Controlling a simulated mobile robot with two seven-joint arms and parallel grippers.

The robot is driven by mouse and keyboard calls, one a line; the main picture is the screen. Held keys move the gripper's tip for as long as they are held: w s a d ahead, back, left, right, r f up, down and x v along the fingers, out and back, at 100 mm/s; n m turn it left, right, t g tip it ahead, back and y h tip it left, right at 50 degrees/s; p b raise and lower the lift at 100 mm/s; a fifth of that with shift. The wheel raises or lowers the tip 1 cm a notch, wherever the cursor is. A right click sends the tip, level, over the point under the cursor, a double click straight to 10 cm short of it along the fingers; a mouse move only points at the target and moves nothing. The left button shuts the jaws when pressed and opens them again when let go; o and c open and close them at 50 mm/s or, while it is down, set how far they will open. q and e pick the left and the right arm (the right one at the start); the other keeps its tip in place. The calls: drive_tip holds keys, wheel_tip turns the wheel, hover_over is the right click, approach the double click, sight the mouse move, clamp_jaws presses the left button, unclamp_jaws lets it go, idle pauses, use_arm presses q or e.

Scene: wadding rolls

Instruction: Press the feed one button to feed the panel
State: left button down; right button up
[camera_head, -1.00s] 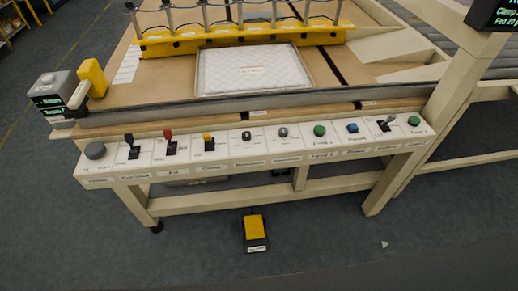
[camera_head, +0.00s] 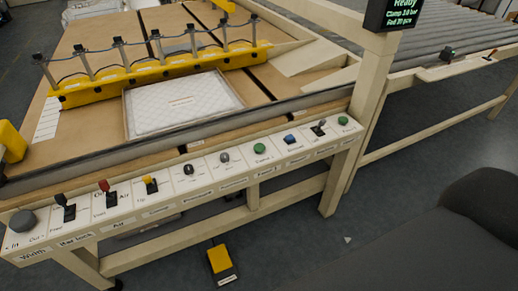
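A long pale control panel (camera_head: 207,183) runs along the front of the machine. It carries a green button (camera_head: 260,148) right of the middle and another green button (camera_head: 343,120) at its right end. A blue button (camera_head: 288,139) sits between them. The small labels are too blurred to tell surely which button is feed one. A white quilted panel (camera_head: 182,103) lies flat on the wooden table, in front of the yellow clamp bar (camera_head: 160,73). Neither of my grippers is in view.
A screen (camera_head: 391,13) reading "Ready" hangs at the top right. A roller conveyor (camera_head: 430,55) extends right. A yellow foot pedal (camera_head: 220,261) stands on the floor below the console. A dark rounded shape fills the lower right; I cannot tell what it is.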

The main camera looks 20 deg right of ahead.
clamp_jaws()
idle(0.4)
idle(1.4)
